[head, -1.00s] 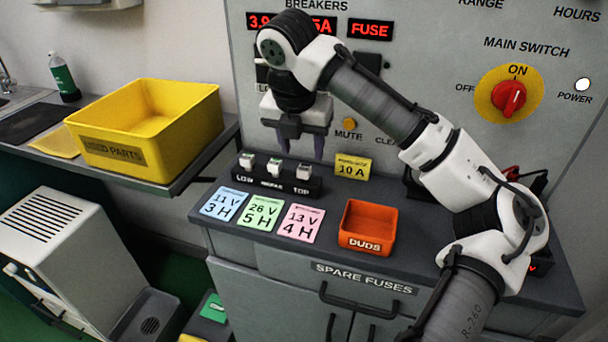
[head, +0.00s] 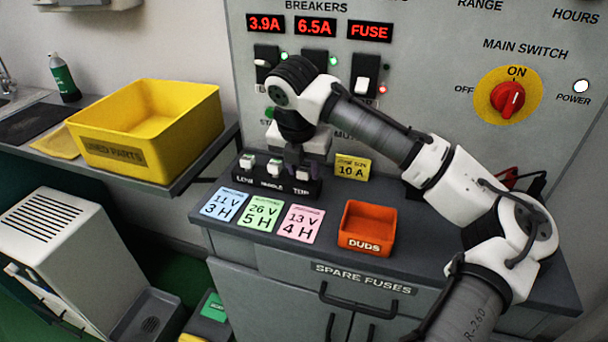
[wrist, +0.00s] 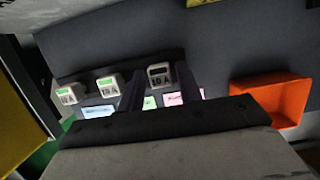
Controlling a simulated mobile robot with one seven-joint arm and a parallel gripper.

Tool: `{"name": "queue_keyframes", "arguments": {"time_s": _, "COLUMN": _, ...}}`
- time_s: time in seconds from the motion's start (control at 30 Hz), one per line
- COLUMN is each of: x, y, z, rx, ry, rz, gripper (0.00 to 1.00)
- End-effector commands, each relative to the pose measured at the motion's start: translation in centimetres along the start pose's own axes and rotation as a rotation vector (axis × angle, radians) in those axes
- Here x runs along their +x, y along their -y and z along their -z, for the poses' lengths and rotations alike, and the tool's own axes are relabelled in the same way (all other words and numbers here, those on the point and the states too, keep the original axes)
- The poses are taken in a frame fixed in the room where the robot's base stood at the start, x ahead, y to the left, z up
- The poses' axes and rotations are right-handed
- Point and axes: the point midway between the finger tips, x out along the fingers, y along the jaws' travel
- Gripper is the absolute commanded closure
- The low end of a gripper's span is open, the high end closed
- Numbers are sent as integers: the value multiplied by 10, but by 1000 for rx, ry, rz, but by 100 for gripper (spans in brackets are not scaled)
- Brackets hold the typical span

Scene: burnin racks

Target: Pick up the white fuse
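Three small whitish fuses stand in the dark rack labelled LOW, MIDDLE, TOP: the low one (head: 247,161), the middle one (head: 274,167) and the top one, largely covered by my fingers in the head view. In the wrist view the low (wrist: 67,94) and middle (wrist: 109,86) fuses have green strips. The top fuse (wrist: 160,74) has a dark strip and reads 10 A. My gripper (head: 295,165) points down over the top slot. In the wrist view its fingers stand on either side of that fuse, very close; I cannot tell whether they press on it.
An orange DUDS bin (head: 367,229) stands right of the rack. Three coloured cards (head: 262,214) lie in front, and a yellow 10 A card (head: 352,167) stands behind. A yellow used-parts bin (head: 150,130) is at left. The breaker panel (head: 430,60) rises close behind.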

Motion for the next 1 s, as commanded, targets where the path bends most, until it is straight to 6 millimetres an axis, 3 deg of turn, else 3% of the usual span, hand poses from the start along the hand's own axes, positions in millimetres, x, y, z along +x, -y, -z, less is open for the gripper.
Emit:
{"name": "queue_keyframes", "arguments": {"time_s": 0.03, "x": 0, "y": 0, "z": 0, "rx": 0, "ry": 0, "rz": 0, "gripper": 72}}
{"name": "queue_keyframes", "arguments": {"time_s": 0.2, "x": 0, "y": 0, "z": 0, "rx": 0, "ry": 0, "rz": 0, "gripper": 91}}
{"name": "queue_keyframes", "arguments": {"time_s": 0.57, "x": -5, "y": 0, "z": -2, "rx": 0, "ry": 0, "rz": 0, "gripper": 92}}
{"name": "queue_keyframes", "arguments": {"time_s": 0.77, "x": -28, "y": 0, "z": -8, "rx": 1, "ry": 2, "rz": -1, "gripper": 92}}
{"name": "queue_keyframes", "arguments": {"time_s": 1.0, "x": -81, "y": -1, "z": -23, "rx": 1, "ry": 2, "rz": -2, "gripper": 92}}
